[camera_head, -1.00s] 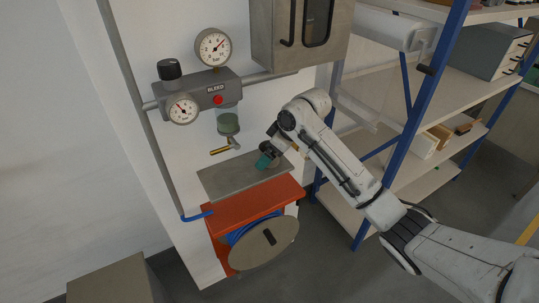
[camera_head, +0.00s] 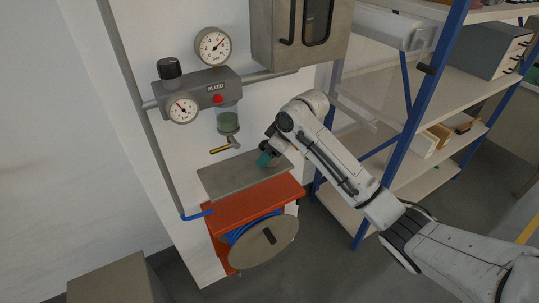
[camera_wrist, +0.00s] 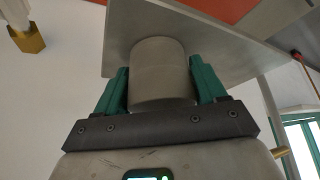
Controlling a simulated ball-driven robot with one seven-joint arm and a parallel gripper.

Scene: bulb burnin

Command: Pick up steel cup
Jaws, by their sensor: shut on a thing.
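The steel cup (camera_wrist: 161,75) is a plain grey cylinder in the wrist view, between the two green fingers. My gripper (camera_wrist: 162,84) is shut on the cup, with one finger on each side. The cup is close to the grey metal shelf plate (camera_wrist: 228,48); I cannot tell whether it touches it. In the head view my gripper (camera_head: 266,160) is over the right part of the shelf plate (camera_head: 228,178), and the cup is hidden there by the gripper.
A red hose-reel bracket (camera_head: 252,206) sits below the plate. A blue-post shelf rack (camera_head: 425,95) stands right of my arm.

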